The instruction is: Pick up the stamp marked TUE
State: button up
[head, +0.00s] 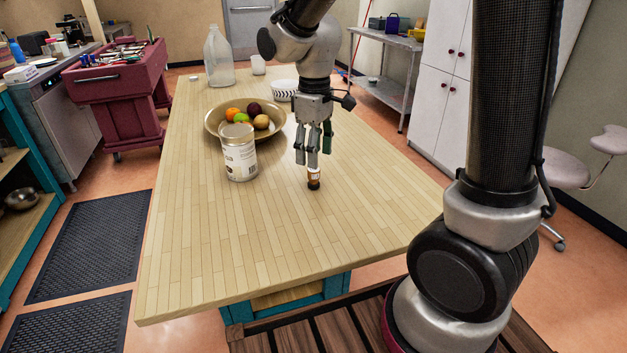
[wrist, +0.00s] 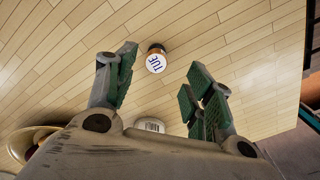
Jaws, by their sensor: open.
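The stamp (head: 313,180) stands on the wooden table (head: 215,260), with an orange-brown body and a dark lower end. In the wrist view its round white top (wrist: 156,63) reads TUE in blue letters. My gripper (head: 313,155) is above the stamp in the head view, its fingers pointing down. In the wrist view the open fingers (wrist: 160,85) are spread, with the stamp showing in the gap, nearer the left finger. Nothing is held between them. The gripper and stamp look apart, though the exact height gap is hard to tell.
A labelled can (head: 239,155) stands left of the gripper. Behind it are a brass bowl (head: 212,128) of fruit, a patterned white bowl (head: 283,90) and a clear jug (head: 218,58). The table's front and right parts are clear.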

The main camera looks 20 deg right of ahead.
aim_at(314, 176)
jog(key=f, duration=0.8)
jog(key=shift+w, duration=0.3)
grip_shut()
